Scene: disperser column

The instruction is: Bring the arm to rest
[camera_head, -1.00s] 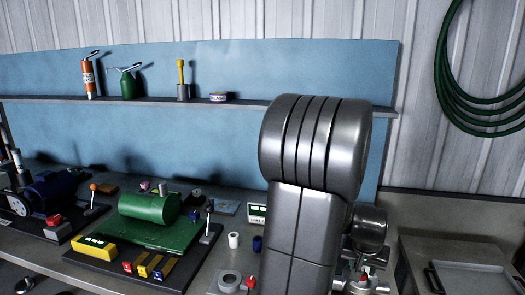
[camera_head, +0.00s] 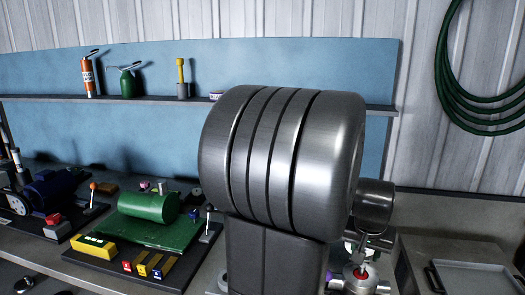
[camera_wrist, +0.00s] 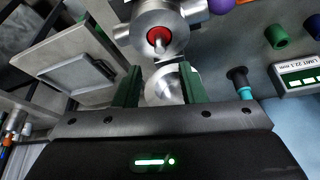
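My arm's large grey link (camera_head: 280,160) fills the middle of the head view and hides much of the bench behind it. My gripper (camera_wrist: 160,75) shows in the wrist view with its two dark green fingers apart. A round silver metal part (camera_wrist: 165,88) shows in the gap between the fingers; I see no finger closed on it. Just past the fingertips is a metal fitting with a red centre (camera_wrist: 158,37). A metal fitting with a red centre (camera_head: 361,272) also shows beside my arm in the head view. The gripper itself cannot be made out there.
A green machine (camera_head: 148,207) and a yellow block (camera_head: 93,247) are on the bench at left. A shelf (camera_head: 150,98) holds an orange tube (camera_head: 87,76) and a green oil can (camera_head: 127,82). A grey tray (camera_wrist: 77,75) lies at right in the head view. A green hose hangs above.

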